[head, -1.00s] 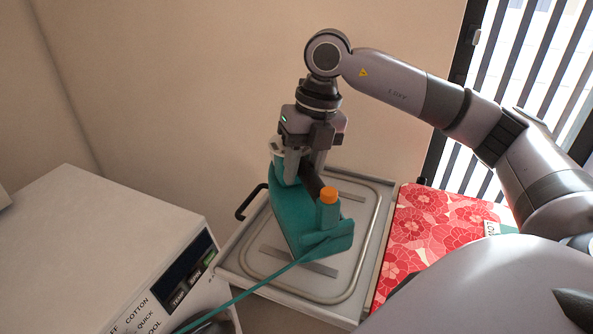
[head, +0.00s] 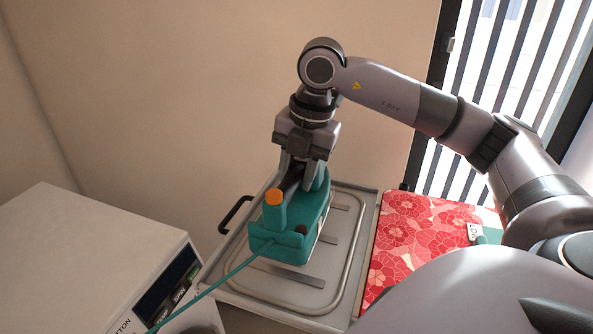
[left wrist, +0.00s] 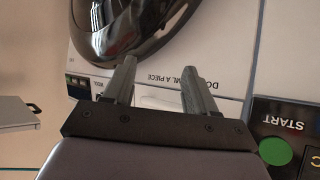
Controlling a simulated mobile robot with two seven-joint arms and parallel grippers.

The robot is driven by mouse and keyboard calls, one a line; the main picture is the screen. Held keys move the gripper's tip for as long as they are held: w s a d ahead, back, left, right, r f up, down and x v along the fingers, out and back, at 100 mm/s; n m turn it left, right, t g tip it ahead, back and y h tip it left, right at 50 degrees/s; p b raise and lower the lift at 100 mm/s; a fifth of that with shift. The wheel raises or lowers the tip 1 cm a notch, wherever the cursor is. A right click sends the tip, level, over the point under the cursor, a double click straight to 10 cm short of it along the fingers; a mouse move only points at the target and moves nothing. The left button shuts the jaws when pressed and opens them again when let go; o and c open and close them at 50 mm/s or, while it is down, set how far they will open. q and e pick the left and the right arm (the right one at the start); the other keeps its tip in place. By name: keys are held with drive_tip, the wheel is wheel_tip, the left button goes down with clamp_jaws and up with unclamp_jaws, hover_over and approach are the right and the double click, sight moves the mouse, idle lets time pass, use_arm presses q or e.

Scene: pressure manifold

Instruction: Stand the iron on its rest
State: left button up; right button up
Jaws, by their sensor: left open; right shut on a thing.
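The teal iron (head: 291,228) with an orange knob (head: 274,198) is held by my right gripper (head: 303,184), which is shut on its handle. The iron is over the metal rest (head: 335,270), a pale tray with a raised rim loop and flat grey strips. It lies roughly level, heel toward the camera; I cannot tell whether its sole touches the rest. Its teal cord (head: 205,292) runs down to the lower left. My left gripper (left wrist: 158,88) shows only in the left wrist view, open with nothing between its fingers.
A white washing machine (head: 80,255) with a control panel stands at the left. A red floral ironing board (head: 425,235) lies right of the rest. The rest has a black side handle (head: 235,213). The left wrist view shows a dark round door (left wrist: 125,30) near the left fingers.

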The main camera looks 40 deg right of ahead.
sight(298, 200)
drive_tip(key=shift+f+b, duration=2.05)
drive_tip(key=shift+f, duration=0.5)
drive_tip(key=shift+f+b, duration=0.4)
drive_tip(key=shift+f, duration=0.1)
drive_tip(key=o, duration=1.2)
drive_tip(key=shift+f, duration=0.2)
drive_tip(key=shift+s+d+r, duration=0.1)
drive_tip(key=shift+s+r, duration=0.1)
drive_tip(key=shift+r, duration=1.05)
drive_tip(key=shift+s+d+r, duration=0.1)
drive_tip(key=shift+s+r, duration=0.1)
drive_tip(key=shift+r, duration=1)
drive_tip(key=shift+s+d+r, duration=0.1)
drive_tip(key=shift+s+r, duration=0.1)
drive_tip(key=shift+r, duration=1.05)
